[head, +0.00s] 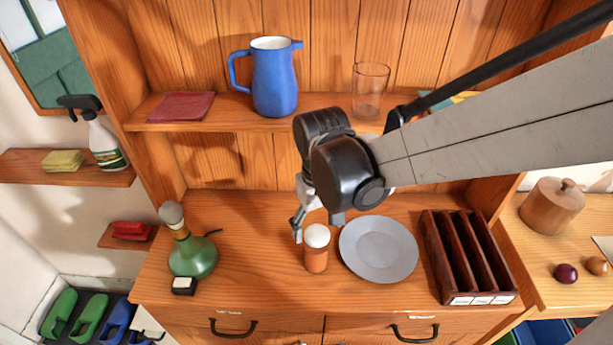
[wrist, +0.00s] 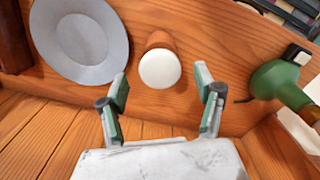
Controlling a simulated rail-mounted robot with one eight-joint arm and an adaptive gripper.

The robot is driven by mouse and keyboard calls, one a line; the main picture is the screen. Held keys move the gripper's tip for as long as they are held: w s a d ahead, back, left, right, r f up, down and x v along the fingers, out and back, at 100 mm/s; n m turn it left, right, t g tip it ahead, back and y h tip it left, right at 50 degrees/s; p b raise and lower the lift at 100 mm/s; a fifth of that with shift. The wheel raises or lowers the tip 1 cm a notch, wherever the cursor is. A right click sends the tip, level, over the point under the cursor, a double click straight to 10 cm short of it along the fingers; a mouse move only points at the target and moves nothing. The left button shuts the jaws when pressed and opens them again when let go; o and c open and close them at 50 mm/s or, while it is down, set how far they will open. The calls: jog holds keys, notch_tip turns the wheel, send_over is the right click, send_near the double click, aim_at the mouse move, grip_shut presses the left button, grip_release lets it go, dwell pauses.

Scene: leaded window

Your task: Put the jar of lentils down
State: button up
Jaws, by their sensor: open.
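The jar of lentils (head: 316,261), orange-brown with a white lid, stands upright on the wooden counter of the dresser, just left of a grey plate (head: 378,248). My gripper (head: 315,222) is open and empty above and behind the jar. In the wrist view the jar (wrist: 160,67) shows ahead of the spread fingers (wrist: 161,82), roughly centred between them, with clear space on both sides. Neither finger appears to touch it. The grey plate (wrist: 85,48) lies beside it in that view too.
A dark divided box (head: 468,257) stands right of the plate. A green bottle-like lamp (head: 193,256) and a small black-and-white block (head: 184,286) stand to the left. A shelf above carries a blue jug (head: 273,80) and a glass (head: 369,92). Counter between lamp and jar is clear.

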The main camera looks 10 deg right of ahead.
notch_tip(320, 180, up, 3)
jog(key=shift+f, duration=0.1)
jog(key=shift+d+r, duration=0.2)
jog(key=shift+r, duration=0.2)
jog(key=s+d+r+m+t, duration=0.2)
jog(key=s+d+r+t, duration=0.1)
jog(key=d, duration=0.3)
jog(key=s+d+r+m+t, duration=0.1)
jog(key=s+d+r+t, duration=0.3)
jog(key=d+r, duration=0.1)
jog(key=shift+d+r+m, duration=0.35)
jog(key=shift+d+m, duration=0.05)
jog(key=shift+d, duration=0.25)
jog(key=shift+s+f, duration=0.1)
notch_tip(320, 180, down, 3)
jog(key=b, duration=0.3)
